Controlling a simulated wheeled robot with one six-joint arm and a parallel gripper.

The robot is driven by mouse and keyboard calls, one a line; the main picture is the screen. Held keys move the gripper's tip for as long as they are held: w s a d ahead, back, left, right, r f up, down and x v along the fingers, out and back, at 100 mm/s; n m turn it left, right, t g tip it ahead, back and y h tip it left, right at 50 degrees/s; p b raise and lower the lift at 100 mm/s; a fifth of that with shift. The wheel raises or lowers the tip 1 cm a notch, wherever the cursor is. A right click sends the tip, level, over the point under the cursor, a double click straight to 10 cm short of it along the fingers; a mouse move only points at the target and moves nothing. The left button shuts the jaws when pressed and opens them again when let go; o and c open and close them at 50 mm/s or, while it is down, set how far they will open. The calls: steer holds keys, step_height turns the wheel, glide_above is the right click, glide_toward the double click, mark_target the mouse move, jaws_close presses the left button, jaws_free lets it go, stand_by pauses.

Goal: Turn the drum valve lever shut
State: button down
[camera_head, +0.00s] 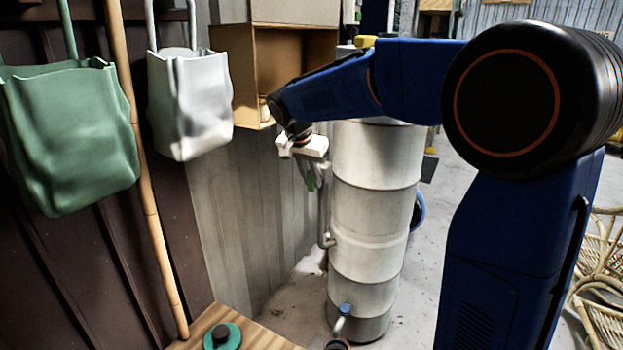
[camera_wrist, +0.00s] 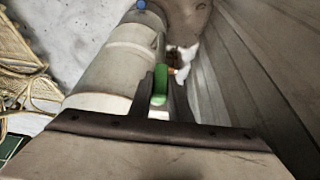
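The drum (camera_head: 372,190) is a tall, pale grey ribbed cylinder in the middle of the head view. It also shows in the wrist view (camera_wrist: 115,70). A thin grey pipe (camera_head: 325,238) runs up its left side. A green lever-like piece (camera_head: 311,182) shows at my fingertips, left of the drum's upper part. My gripper (camera_head: 310,178) points down at the green piece.
A blue-capped outlet (camera_head: 345,309) sits low on the drum. A corrugated wall (camera_head: 255,205) stands close left of my gripper. A green bag (camera_head: 70,135) and a white bag (camera_head: 190,105) hang farther left. A wooden surface (camera_head: 265,338) is at the front.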

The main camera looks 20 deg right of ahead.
steer(key=shift+w+a, duration=0.1)
steer(key=shift+a+n+g+h, duration=0.1)
steer(key=shift+n+g+h, duration=0.2)
steer(key=shift+g+h, duration=1.2)
steer(key=c, duration=1.6)
jaws_free()
steer(key=shift+c, duration=0.2)
steer(key=shift+r, duration=0.1)
step_height(320, 180, up, 10)
steer(key=shift+f, duration=0.1)
